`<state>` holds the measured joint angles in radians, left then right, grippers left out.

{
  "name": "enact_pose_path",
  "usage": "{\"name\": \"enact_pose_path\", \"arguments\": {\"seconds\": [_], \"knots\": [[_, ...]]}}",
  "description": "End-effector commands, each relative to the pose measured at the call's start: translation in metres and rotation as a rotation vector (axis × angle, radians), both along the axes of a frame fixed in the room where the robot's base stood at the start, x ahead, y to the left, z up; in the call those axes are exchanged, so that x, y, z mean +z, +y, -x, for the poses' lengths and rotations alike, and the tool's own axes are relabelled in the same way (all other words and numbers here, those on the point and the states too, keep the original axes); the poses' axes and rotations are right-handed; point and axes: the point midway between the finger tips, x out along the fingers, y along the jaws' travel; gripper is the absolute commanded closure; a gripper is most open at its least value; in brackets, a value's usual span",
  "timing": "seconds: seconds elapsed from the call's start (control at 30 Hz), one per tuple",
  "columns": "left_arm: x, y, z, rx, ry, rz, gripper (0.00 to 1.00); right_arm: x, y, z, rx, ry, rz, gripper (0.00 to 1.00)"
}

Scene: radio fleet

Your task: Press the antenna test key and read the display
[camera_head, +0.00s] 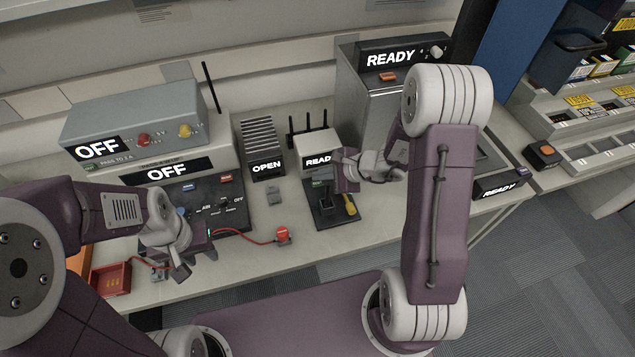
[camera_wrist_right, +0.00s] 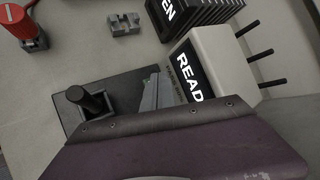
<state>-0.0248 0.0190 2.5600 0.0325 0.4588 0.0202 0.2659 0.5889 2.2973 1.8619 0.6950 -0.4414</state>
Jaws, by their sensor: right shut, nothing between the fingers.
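The antenna tester, a pale box with upright antennas, shows READY on its display (camera_head: 318,160); the display also shows in the right wrist view (camera_wrist_right: 188,78). In front of it lies a black base (camera_head: 331,215) with a yellow handle (camera_head: 350,204). A black upright knob (camera_wrist_right: 87,101) stands on this base in the wrist view. My right gripper (camera_head: 335,182) is shut and empty, above the base close to the box; whether it touches anything cannot be told. My left gripper (camera_head: 190,262) is low over the bench's front left; its fingers are not clear.
Grey radio units at the left show OFF (camera_head: 97,149). A ribbed box shows OPEN (camera_head: 266,168). A tall metal unit shows READY (camera_head: 390,59). A red plug (camera_head: 283,236) with a red cable and a red tray (camera_head: 110,280) lie near the front edge.

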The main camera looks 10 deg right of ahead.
Motion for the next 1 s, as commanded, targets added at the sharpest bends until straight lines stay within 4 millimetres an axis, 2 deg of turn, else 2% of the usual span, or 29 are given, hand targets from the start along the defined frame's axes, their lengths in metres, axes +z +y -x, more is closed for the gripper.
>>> {"name": "enact_pose_path", "arguments": {"seconds": [0.27,0.53,1.0], "knots": [[-0.002,0.000,0.000,0.000,0.000,0.000,0.64,-0.002,0.000,0.000,0.000,0.000,0.000,1.00],[-0.015,0.000,0.000,0.000,0.000,0.000,0.64,-0.010,0.000,0.000,0.001,0.000,0.001,1.00],[-0.015,0.000,0.000,0.000,0.000,0.000,0.64,-0.009,0.000,0.000,0.000,0.000,0.000,1.00]]}}
